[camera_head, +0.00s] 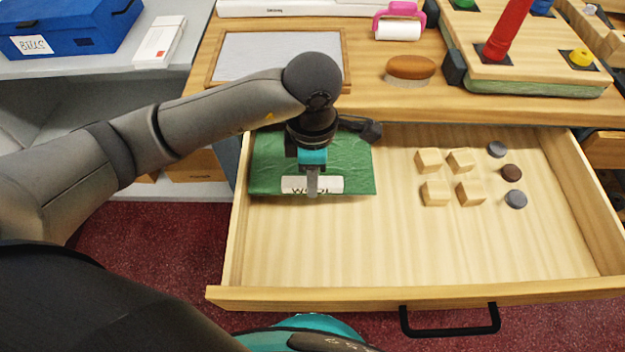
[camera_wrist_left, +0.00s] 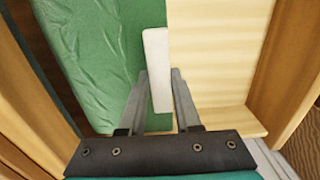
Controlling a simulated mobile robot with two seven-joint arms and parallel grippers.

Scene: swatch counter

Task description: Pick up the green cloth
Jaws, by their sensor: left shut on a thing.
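The green cloth (camera_head: 352,168) lies flat in the back left of the open drawer, with a white label marked WOOL (camera_head: 332,184) along its front edge. My left gripper (camera_head: 312,190) reaches down over the cloth's front edge at the label and is shut on it. In the left wrist view the cloth (camera_wrist_left: 90,50) fills the left side, and the white label (camera_wrist_left: 156,65) runs down between the fingers of my left gripper (camera_wrist_left: 160,100). Part of the cloth is hidden under my left wrist. My right gripper is not in view.
The drawer (camera_head: 340,250) also holds several wooden cubes (camera_head: 435,193) and some dark and grey discs (camera_head: 511,172). Its front middle is bare. On the counter behind are a framed grey board (camera_head: 270,58), a brush (camera_head: 410,68), a pink-handled roller (camera_head: 398,28) and a peg board (camera_head: 530,70).

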